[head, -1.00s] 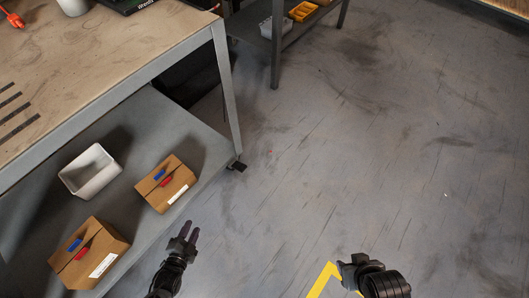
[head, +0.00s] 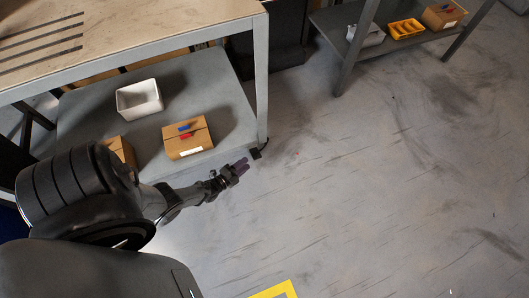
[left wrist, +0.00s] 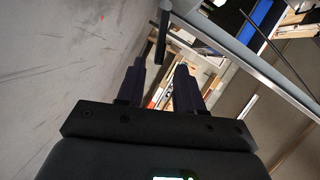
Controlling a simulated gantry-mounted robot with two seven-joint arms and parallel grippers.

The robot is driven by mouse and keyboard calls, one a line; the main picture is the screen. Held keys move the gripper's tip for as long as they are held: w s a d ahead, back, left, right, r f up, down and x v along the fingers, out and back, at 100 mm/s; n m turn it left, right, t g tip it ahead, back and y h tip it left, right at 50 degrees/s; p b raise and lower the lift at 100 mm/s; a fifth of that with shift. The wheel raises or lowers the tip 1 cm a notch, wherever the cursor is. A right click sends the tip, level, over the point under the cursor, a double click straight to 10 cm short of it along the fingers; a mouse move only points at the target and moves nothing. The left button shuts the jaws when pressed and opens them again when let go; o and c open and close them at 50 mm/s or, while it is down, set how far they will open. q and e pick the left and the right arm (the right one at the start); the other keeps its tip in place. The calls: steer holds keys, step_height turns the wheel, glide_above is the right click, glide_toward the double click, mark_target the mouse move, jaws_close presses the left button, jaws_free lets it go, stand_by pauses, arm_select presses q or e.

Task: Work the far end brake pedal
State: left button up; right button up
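A small black brake pedal (head: 256,153) sits at floor level at the foot of the workbench's near right leg (head: 262,90). My left gripper (head: 241,167) is just left of and below it in the head view, its fingers pointing toward it. A small gap seems to remain, though depth is hard to judge. In the left wrist view my two fingers (left wrist: 160,80) are apart with nothing held between them. A dark post (left wrist: 163,35) shows just beyond them; I cannot tell the pedal there. My right gripper is out of view.
The bench's lower shelf (head: 215,90) holds a white bin (head: 140,98) and cardboard boxes (head: 187,139), close to my left arm. A second shelf unit (head: 345,45) stands at the back right. The floor to the right is clear, with yellow tape (head: 275,291) below.

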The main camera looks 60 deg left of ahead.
mark_target(259, 154)
arm_select(q)
steer(key=b+x, duration=0.1)
steer(key=x, duration=0.2)
steer(key=b+x, duration=0.1)
steer(key=x, duration=0.1)
steer(key=b+x, duration=0.1)
steer(key=x, duration=0.2)
steer(key=shift+w+d, duration=0.2)
steer(key=shift+w, duration=0.2)
steer(key=shift+w+a+f, duration=0.15)
steer(key=shift+w+a, duration=0.05)
steer(key=shift+w, duration=0.15)
steer(key=shift+w+d, duration=0.1)
steer(key=shift+w, duration=0.2)
steer(key=shift+s, duration=0.1)
jaws_close()
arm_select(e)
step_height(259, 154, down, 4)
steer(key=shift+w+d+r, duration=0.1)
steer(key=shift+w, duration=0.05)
